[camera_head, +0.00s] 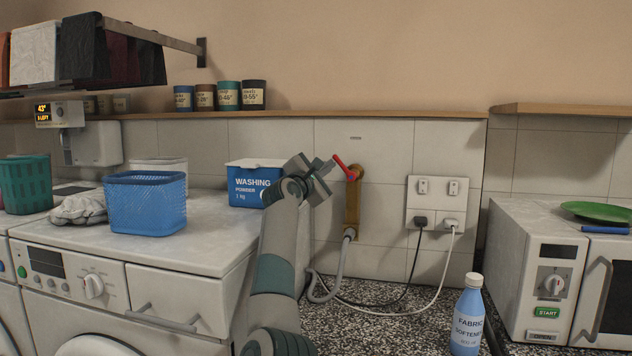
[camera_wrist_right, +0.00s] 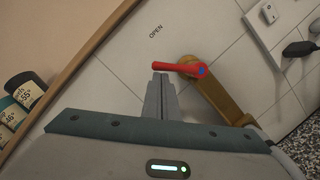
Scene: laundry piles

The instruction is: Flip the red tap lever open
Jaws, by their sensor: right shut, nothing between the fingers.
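The red tap lever (camera_head: 344,166) sits on top of a brass tap (camera_head: 352,205) on the tiled wall. In the head view it slants up and to the left from its pivot. My right gripper (camera_head: 331,165) is shut and empty, with its fingertips close to the lever's free end. In the right wrist view the red lever (camera_wrist_right: 180,68) lies across just beyond the shut fingertips (camera_wrist_right: 161,76); I cannot tell whether they touch. The word OPEN (camera_wrist_right: 155,32) is printed on the wall beyond the lever. My left gripper is not in view.
A washing powder box (camera_head: 248,184) and a blue basket (camera_head: 146,203) stand on the washing machine to the left. A socket plate (camera_head: 436,203) with plugged cables is right of the tap. A softener bottle (camera_head: 467,318) stands in front. A wooden shelf (camera_head: 400,115) runs above.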

